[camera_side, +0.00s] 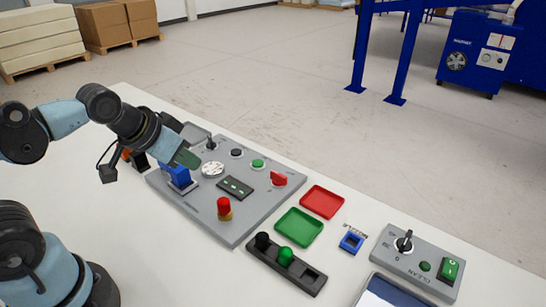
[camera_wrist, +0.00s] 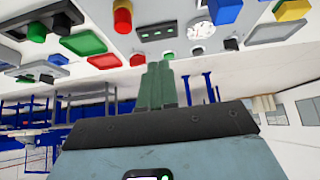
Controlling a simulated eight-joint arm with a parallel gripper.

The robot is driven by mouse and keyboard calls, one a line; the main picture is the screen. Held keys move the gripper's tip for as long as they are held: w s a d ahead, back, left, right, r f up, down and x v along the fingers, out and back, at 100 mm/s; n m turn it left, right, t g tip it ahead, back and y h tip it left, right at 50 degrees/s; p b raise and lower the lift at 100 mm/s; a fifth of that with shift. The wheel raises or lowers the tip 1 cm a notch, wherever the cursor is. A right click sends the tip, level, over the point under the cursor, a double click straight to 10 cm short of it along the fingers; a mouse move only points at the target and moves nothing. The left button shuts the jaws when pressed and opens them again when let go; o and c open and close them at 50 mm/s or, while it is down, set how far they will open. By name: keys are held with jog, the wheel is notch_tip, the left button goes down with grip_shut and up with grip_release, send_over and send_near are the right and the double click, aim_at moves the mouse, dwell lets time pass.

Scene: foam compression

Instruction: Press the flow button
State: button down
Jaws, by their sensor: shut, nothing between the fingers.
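I cannot read a label that tells which is the flow button. My gripper (camera_side: 190,160) is shut and empty, above the panel's far left part near the dial. In the wrist view its green fingers (camera_wrist: 161,66) point towards the panel's button row and partly cover it. Contact with the panel cannot be made out.
A blue block (camera_side: 177,175) stands on the panel's left. To the right are a red tray (camera_side: 322,201), a green tray (camera_side: 299,227), a black holder with a green knob (camera_side: 286,256), and a second grey box with a green switch (camera_side: 450,270).

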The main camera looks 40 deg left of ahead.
dwell(0.7)
jog(key=n+t+h, duration=0.2)
jog(key=n+h, duration=0.1)
jog(key=n, duration=0.2)
send_over(254, 163)
jog(key=shift+f, duration=0.3)
jog(key=shift+f, duration=0.1)
jog(key=shift+f, duration=4.3)
jog(key=shift+f, duration=0.1)
jog(key=shift+f, duration=0.3)
